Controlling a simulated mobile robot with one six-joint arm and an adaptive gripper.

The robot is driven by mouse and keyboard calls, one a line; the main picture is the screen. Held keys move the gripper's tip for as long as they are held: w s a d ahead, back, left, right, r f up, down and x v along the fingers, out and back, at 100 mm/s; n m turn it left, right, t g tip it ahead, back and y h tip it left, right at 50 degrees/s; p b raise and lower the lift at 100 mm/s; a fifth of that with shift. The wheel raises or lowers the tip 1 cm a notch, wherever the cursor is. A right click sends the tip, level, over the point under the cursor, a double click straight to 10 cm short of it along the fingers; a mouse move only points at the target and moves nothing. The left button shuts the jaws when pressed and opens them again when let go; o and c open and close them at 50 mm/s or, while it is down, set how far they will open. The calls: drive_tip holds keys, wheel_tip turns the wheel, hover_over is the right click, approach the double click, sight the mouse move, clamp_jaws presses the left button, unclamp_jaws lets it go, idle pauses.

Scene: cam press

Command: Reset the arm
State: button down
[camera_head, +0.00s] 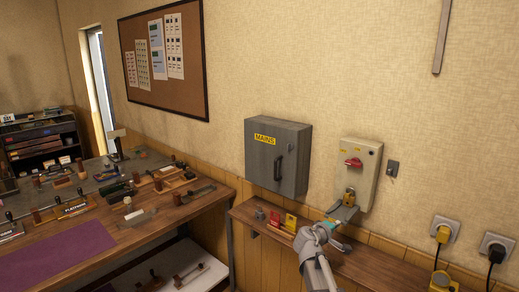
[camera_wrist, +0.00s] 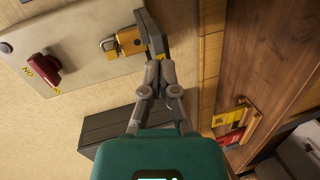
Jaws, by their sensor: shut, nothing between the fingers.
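My gripper (camera_wrist: 158,72) is shut and empty in the wrist view, its fingers together just beside a brass padlock (camera_wrist: 130,40). The padlock hangs at the lower edge of a pale switch box (camera_wrist: 80,38) with a red knob (camera_wrist: 42,72). A dark grey piece (camera_wrist: 151,32) lies against the padlock by my fingertips; I cannot tell whether they touch it. In the head view my arm reaches up from below, and the switch box (camera_head: 357,165), red knob (camera_head: 353,162) and padlock (camera_head: 349,194) show on the wall.
A grey MAINS cabinet (camera_head: 262,157) is on the wall to the left. A narrow wooden shelf (camera_head: 375,262) runs below, with red and yellow holders (camera_head: 283,225). Sockets with plugs (camera_head: 443,232) are at the right. A cluttered workbench (camera_head: 130,240) stands at the left.

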drive_tip(key=s+a+f+m+g+y, duration=0.3)
drive_tip(key=s+a+f+g+y, duration=0.2)
drive_tip(key=s, duration=0.7)
drive_tip(key=s+a+f+m+g+y, duration=0.4)
drive_tip(key=s+a+f+g+y, duration=0.1)
drive_tip(key=s+f, duration=0.4)
drive_tip(key=s, duration=0.2)
drive_tip(key=shift+s+f+m+g+y, duration=0.25)
drive_tip(key=shift+s+m+g+y, duration=0.05)
drive_tip(key=shift+s+g+y, duration=0.1)
drive_tip(key=shift+d, duration=0.1)
